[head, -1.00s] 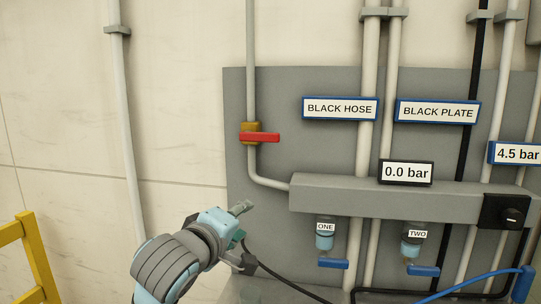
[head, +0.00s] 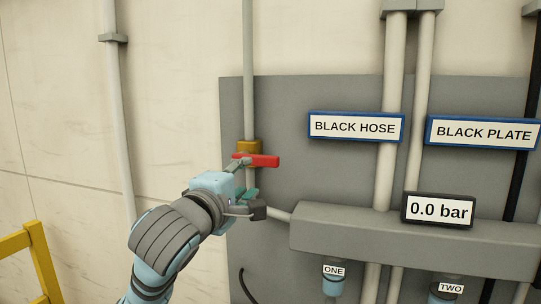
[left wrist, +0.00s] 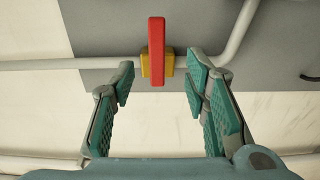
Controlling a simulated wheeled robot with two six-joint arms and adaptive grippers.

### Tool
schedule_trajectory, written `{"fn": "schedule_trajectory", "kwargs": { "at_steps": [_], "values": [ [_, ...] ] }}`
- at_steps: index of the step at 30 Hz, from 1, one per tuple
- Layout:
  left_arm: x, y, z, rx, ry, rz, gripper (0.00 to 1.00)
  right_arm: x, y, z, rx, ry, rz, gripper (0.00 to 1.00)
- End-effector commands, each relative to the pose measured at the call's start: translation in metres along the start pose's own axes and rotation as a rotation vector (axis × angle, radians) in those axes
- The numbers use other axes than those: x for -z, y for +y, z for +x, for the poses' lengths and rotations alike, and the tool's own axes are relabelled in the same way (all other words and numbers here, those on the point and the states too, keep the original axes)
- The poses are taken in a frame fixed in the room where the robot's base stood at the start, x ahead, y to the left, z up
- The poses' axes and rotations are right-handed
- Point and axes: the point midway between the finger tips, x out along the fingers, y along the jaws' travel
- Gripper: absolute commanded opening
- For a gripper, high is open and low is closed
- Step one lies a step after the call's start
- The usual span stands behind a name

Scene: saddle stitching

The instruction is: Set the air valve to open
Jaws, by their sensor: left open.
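The air valve has a red handle (head: 262,161) on a brass-yellow body (head: 249,147), fitted on a thin pale vertical pipe. The handle lies crosswise to that pipe. My left gripper (head: 250,180) is open just below the valve in the head view. In the left wrist view the red handle (left wrist: 156,50) and yellow body (left wrist: 145,64) show beyond my open left gripper (left wrist: 160,88), lined up between its two fingers. I see no contact in the wrist view. My right gripper is not in view.
A grey manifold (head: 400,240) with a gauge (head: 438,210) reading 0.0 bar is at the right. Signs read BLACK HOSE (head: 355,127) and BLACK PLATE (head: 483,132). Fittings ONE (head: 333,277) and TWO (head: 447,290) hang below. A yellow rail (head: 35,260) stands at lower left.

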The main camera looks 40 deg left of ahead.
Motion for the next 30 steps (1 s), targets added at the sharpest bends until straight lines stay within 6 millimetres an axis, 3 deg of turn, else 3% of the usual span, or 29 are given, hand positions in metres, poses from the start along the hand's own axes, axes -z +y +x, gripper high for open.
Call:
{"fn": "schedule_trajectory", "kwargs": {
  "at_steps": [1, 2, 9, 15, 26, 30],
  "values": [
    [-0.002, 0.010, 0.008, 0.009, -0.002, 0.004, 0.42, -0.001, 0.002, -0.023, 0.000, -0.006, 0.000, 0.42],
    [-0.003, 0.010, 0.013, 0.011, -0.005, 0.006, 0.42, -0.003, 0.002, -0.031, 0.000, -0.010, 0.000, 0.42],
    [-0.005, 0.005, 0.086, 0.006, -0.010, -0.002, 0.42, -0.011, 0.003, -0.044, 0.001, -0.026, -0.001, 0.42],
    [-0.004, 0.004, 0.120, 0.002, -0.008, 0.001, 0.42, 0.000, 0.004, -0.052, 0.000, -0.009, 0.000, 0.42],
    [-0.004, 0.002, 0.129, 0.000, -0.007, 0.003, 0.42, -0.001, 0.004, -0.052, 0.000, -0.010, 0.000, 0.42],
    [-0.004, 0.002, 0.129, 0.000, -0.007, 0.003, 0.19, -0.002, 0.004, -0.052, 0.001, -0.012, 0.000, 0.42]
  ]
}}
